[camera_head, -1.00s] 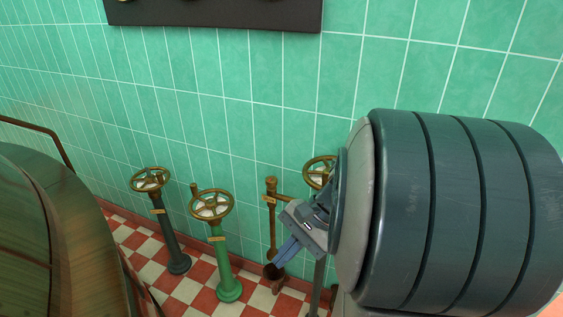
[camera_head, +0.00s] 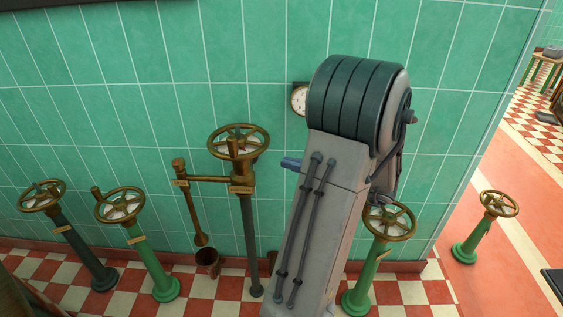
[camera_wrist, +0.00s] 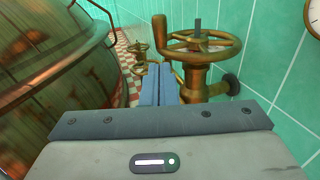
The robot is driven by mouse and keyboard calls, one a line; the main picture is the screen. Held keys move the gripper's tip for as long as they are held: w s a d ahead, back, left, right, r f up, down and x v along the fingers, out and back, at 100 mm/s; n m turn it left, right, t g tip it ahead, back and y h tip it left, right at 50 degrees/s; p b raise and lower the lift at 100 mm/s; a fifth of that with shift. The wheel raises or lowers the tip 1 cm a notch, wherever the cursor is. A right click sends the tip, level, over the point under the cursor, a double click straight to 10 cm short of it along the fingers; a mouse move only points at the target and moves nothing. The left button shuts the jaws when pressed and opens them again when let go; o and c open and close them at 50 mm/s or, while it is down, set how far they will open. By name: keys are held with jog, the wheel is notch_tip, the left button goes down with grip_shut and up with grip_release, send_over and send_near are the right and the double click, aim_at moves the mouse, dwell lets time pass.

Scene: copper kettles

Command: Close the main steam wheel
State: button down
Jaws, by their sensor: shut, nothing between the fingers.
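Several handwheels on posts stand along the green tiled wall. A brass wheel (camera_head: 238,141) on a tall dark post is joined to a brass side pipe. In the wrist view a large brass wheel (camera_wrist: 203,42) on a brass valve body is close ahead, right of my fingers. The small tags are unreadable, so I cannot tell which wheel is the main steam one. My gripper (camera_head: 291,163) shows as blue fingers right of the tall post's wheel, apart from it. In the wrist view its blue fingers (camera_wrist: 158,78) are together and empty.
Green posts with wheels stand at the left (camera_head: 119,205), behind my arm (camera_head: 390,222) and at the far right (camera_head: 499,204). A dark post's wheel (camera_head: 41,196) is at far left. A gauge (camera_head: 299,99) hangs on the wall. A copper kettle (camera_wrist: 50,80) fills the left.

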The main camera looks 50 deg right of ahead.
aim_at(237, 151)
jog(key=x, duration=1.2)
jog(key=shift+a, duration=0.15)
